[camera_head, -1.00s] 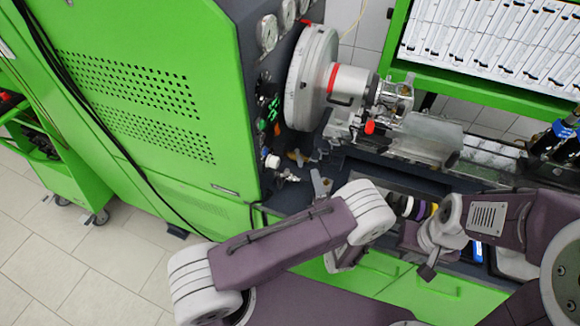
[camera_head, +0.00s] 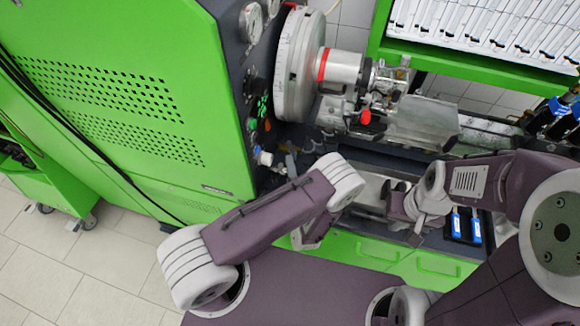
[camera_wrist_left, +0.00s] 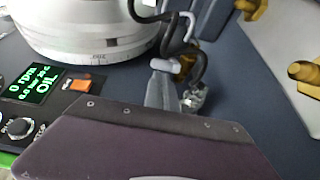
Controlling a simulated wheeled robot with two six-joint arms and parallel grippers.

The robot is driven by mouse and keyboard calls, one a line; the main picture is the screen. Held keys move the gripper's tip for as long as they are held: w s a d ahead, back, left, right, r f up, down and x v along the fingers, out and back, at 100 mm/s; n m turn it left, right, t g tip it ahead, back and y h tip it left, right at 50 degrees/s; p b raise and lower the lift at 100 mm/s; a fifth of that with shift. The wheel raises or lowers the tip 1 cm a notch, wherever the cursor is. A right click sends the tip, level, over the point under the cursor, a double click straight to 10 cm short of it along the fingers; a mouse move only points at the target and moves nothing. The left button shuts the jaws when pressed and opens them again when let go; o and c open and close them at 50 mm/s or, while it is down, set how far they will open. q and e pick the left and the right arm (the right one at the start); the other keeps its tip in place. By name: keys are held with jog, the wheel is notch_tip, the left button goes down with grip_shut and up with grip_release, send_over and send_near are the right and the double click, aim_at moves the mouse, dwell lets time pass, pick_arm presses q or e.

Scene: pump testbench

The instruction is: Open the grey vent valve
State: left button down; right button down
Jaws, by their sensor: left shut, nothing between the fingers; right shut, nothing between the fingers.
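In the left wrist view, a light grey valve handle (camera_wrist_left: 166,65) stands ahead of my left gripper, with a shiny metal fitting (camera_wrist_left: 193,99) to its right. My left gripper (camera_wrist_left: 161,88) shows as narrow grey fingers, shut and empty, with their tips close below the handle. Whether they touch it I cannot tell. In the head view my left forearm covers much of the area around the valves at the foot of the green cabinet (camera_head: 110,100). My right gripper (camera_head: 398,208) is over the bench, shut and empty; its fingers are hard to make out.
A large grey disc (camera_head: 298,65) stands above the valve area. A pump with a red-tipped lever (camera_head: 365,117) lies to its right. In the wrist view, a lit green display (camera_wrist_left: 35,82) and an orange switch (camera_wrist_left: 78,83) are left, and dark hoses hang close above the fingers.

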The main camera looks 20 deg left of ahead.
pick_arm(q)
jog(key=shift+w+r, duration=0.1)
jog(key=shift+w, duration=0.1)
jog(key=shift+a+r, duration=0.1)
jog(key=shift+a, duration=0.2)
jog(key=shift+w+d, duration=0.1)
jog(key=shift+d, duration=0.05)
jog(key=shift+w+d+f+n+g+y+b, duration=0.15)
jog(key=shift+d+f+n+g+y+b, duration=0.1)
jog(key=shift+d+n+g+y+b, duration=0.55)
jog(key=shift+w+d+r+y+b, duration=0.2)
jog(key=shift+d+y+b, duration=0.1)
jog(key=shift+d+b, duration=0.05)
